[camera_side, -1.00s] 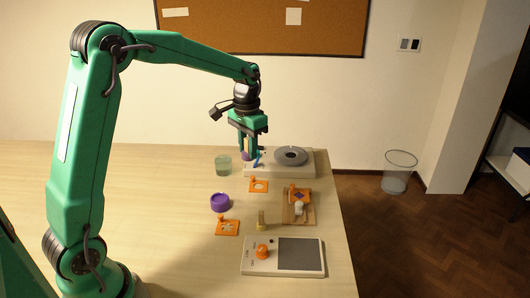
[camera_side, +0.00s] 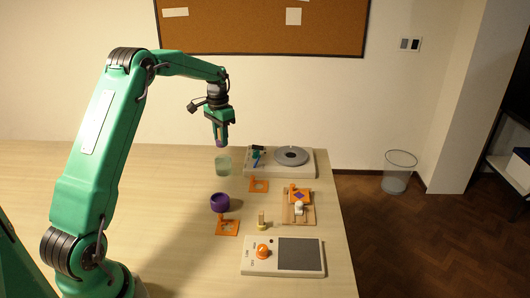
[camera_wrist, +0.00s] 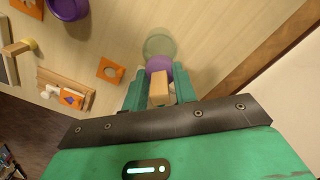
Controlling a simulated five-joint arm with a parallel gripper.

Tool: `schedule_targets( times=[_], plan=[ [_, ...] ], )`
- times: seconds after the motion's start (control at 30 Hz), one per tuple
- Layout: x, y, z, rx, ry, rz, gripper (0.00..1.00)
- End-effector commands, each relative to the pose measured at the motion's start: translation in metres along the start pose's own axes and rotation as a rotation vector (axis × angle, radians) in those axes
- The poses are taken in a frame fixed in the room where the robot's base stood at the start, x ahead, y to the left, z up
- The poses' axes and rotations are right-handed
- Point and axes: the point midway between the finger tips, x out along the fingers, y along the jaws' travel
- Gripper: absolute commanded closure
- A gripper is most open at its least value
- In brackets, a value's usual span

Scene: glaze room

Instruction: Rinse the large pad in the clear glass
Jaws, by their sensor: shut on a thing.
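My gripper (camera_side: 219,138) is shut on the wooden handle (camera_wrist: 158,92) of a pad with a round purple end (camera_wrist: 159,66). The purple end points down and also shows below my fingers in the side view (camera_side: 221,144). The clear glass (camera_side: 223,165) stands on the table directly below, with a greenish tint. In the wrist view the glass (camera_wrist: 160,42) shows just beyond the purple end, partly covered by it. The pad appears to be above the glass rim, apart from it.
A purple pot (camera_side: 220,203) stands in front of the glass. Orange stencil plates (camera_side: 258,186) lie nearby. A white base with a grey wheel (camera_side: 291,156) is to the right. A wooden board (camera_side: 308,213) and a white device with an orange knob (camera_side: 262,251) are nearer.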

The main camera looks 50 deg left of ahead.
Motion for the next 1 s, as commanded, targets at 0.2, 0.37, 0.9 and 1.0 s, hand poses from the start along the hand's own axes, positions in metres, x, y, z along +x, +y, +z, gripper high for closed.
schedule_targets(
  times=[0.2, 0.37, 0.9, 1.0],
  plan=[
    [0.008, 0.001, 0.000, 0.000, -0.002, 0.001, 0.95],
    [0.019, 0.001, 0.000, -0.001, -0.002, 0.001, 0.95],
    [0.035, 0.001, 0.000, -0.001, -0.001, 0.000, 0.95],
    [0.035, 0.001, 0.000, -0.001, -0.001, 0.000, 0.95]
  ],
)
